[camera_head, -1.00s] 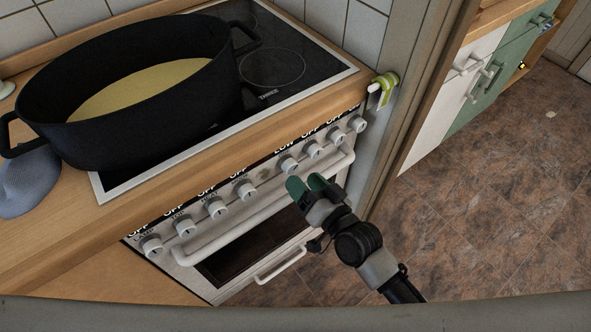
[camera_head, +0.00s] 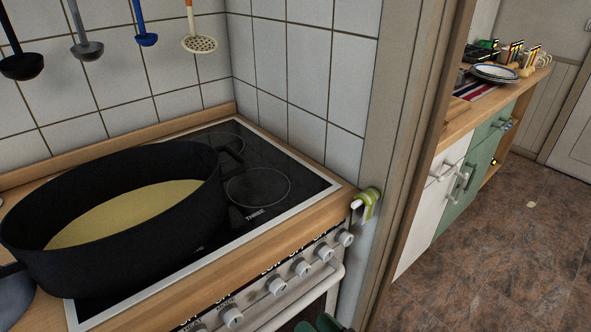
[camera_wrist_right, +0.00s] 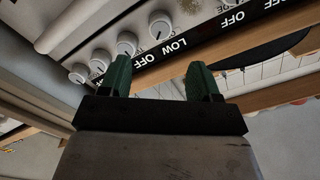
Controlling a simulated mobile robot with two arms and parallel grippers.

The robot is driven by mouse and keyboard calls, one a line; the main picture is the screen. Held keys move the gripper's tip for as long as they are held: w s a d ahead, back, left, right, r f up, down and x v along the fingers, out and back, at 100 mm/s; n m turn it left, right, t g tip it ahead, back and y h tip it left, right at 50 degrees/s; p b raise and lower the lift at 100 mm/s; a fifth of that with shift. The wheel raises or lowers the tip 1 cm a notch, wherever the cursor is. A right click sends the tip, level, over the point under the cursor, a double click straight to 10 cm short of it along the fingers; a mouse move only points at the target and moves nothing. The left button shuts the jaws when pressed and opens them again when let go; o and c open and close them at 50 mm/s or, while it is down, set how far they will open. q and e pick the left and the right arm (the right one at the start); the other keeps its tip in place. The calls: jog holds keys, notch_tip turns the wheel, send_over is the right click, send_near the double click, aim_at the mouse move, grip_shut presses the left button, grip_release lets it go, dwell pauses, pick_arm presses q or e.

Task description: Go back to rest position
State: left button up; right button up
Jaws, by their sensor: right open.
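My right gripper (camera_head: 320,324) shows only as green fingertips at the bottom edge of the head view, in front of the stove. In the right wrist view its two green fingers (camera_wrist_right: 160,80) are apart with nothing between them. The stove's knob panel with white knobs (camera_wrist_right: 160,25) lies beyond the fingertips; I cannot tell the exact gap. My left gripper is in neither current view.
A large black pot (camera_head: 120,235) with yellow contents stands on the black cooktop (camera_head: 262,190). The white oven handle (camera_head: 305,298) runs below the knobs (camera_head: 301,267). A wooden post (camera_head: 400,130) stands right of the stove. Brown floor (camera_head: 500,265) is open at the right.

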jog(key=s+d+f+g+h+p, duration=0.1)
jog(key=s+d+f+g+h, duration=0.15)
jog(key=f, duration=0.55)
jog(key=s+d+f+g+h+p, duration=0.15)
jog(key=d+f, duration=0.25)
jog(key=f, duration=0.5)
jog(key=s+d+f+g+h+p, duration=0.1)
jog(key=d+f+g+h+p, duration=0.2)
jog(key=f, duration=0.5)
jog(key=s+d+f+g+h, duration=0.1)
jog(key=s+f, duration=0.3)
jog(key=s, duration=0.4)
jog(key=s+d+f+n+g+h+p, duration=0.1)
jog(key=s+d+f+g, duration=0.2)
jog(key=s, duration=0.6)
jog(key=s+d+f+n+g+h+p, duration=0.1)
jog(key=s+d+f+g, duration=0.1)
jog(key=s+f, duration=0.4)
jog(key=s+d, duration=0.1)
jog(key=s, duration=0.2)
jog(key=shift+s+d+f+g+h, duration=0.2)
jog(key=shift+d+g+h, duration=0.1)
jog(key=shift+d, duration=0.1)
